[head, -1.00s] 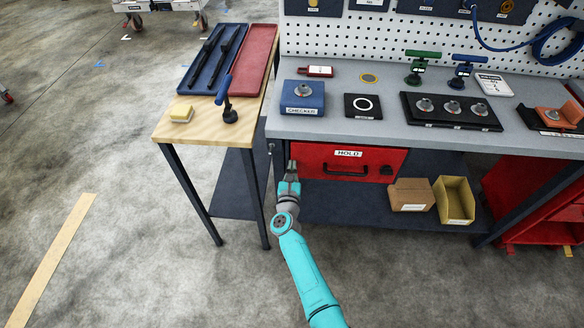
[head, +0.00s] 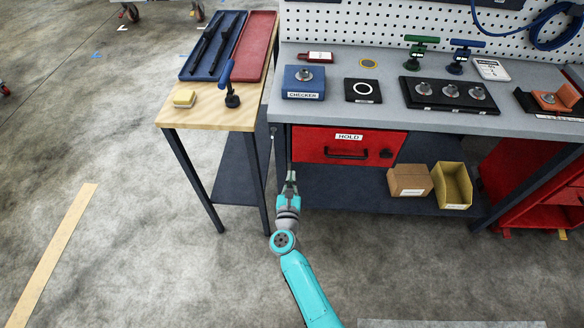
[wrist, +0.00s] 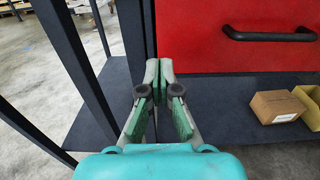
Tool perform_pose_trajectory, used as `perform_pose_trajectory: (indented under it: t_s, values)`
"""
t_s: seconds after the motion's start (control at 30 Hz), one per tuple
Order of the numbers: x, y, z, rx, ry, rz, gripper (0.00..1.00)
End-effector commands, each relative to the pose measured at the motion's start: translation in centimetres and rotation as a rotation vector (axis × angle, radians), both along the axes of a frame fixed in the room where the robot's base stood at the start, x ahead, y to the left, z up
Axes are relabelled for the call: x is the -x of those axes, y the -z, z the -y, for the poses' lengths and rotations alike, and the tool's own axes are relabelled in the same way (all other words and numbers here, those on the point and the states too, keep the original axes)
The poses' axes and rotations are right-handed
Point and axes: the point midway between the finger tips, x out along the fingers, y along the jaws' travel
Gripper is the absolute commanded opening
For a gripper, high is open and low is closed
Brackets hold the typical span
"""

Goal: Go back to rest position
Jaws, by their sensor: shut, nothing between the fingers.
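My gripper (head: 290,180) is low in front of the workbench, below and left of the red HOLD drawer (head: 343,146). In the wrist view my gripper (wrist: 159,68) points toward the bench leg, with its fingertips together and nothing between them. The drawer (wrist: 200,36) fills the upper right there, with its black handle (wrist: 268,34) to the right. The drawer front looks closed. My gripper appears clear of the drawer handle; whether it touches the bench leg cannot be told.
A wooden side table (head: 205,110) stands at left, its dark legs (head: 190,180) close to my arm. A cardboard box (head: 409,181) and yellow bin (head: 453,186) sit on the lower shelf. A red cabinet (head: 540,185) is at right. The floor (head: 150,260) at left is open.

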Motion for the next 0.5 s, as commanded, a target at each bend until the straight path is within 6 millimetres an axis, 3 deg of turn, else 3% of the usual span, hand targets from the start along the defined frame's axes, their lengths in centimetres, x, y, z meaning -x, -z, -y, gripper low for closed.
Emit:
perform_pose_trajectory:
  t_s: [0.2, 0.5]
  values:
    - [2.3, 0.0, -0.1, 0.000, -0.001, 0.000, 0.00]
    - [2.7, 0.0, 0.0, 0.000, 0.000, 0.000, 0.00]
